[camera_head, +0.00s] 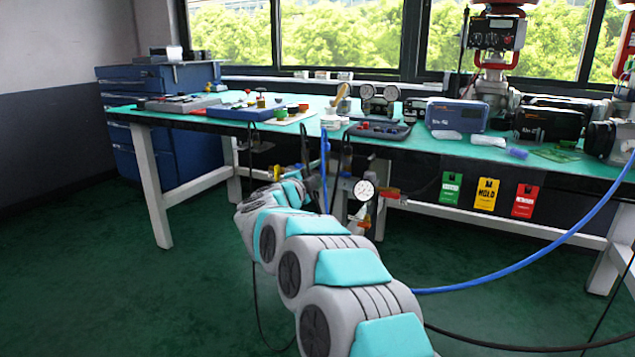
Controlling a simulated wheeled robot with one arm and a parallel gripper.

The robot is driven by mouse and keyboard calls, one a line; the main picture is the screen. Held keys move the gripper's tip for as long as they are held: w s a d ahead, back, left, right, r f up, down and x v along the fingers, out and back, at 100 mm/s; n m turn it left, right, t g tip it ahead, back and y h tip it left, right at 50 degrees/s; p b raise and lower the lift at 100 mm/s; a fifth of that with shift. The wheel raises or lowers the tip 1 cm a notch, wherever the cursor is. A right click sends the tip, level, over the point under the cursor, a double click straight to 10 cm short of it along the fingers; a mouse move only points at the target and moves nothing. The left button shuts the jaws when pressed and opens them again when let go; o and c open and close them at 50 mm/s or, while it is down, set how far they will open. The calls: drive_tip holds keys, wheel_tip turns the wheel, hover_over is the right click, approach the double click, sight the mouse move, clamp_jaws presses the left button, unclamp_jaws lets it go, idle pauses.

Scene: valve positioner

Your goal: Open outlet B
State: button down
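Under the front edge of the workbench hangs a piping assembly with a round white pressure gauge (363,190). A red handle (390,192) sticks out to the right of the gauge. I cannot read any outlet label, so I cannot tell which part is outlet B. My arm reaches forward from the lower right to the bench's underside. My gripper is hidden behind the arm's own links, and its fingers do not show.
The green-topped workbench (330,130) carries trays, blue boxes and valve parts. A blue hose (530,262) arcs on the right, and black cables hang near the arm. Green, yellow and red tags hang below the bench's front. The floor at left is clear.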

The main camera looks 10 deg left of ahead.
drive_tip(key=m+b, duration=0.2)
drive_tip(key=m, duration=0.1)
drive_tip(key=shift+f, duration=0.25)
drive_tip(key=shift+r+m+b, duration=0.15)
drive_tip(key=shift+m+b, duration=0.3)
drive_tip(key=shift+m, duration=0.25)
drive_tip(key=c, duration=0.6)
unclamp_jaws()
drive_tip(key=v, duration=0.7)
drive_tip(key=shift+s, duration=0.4)
drive_tip(key=shift+a, duration=0.1)
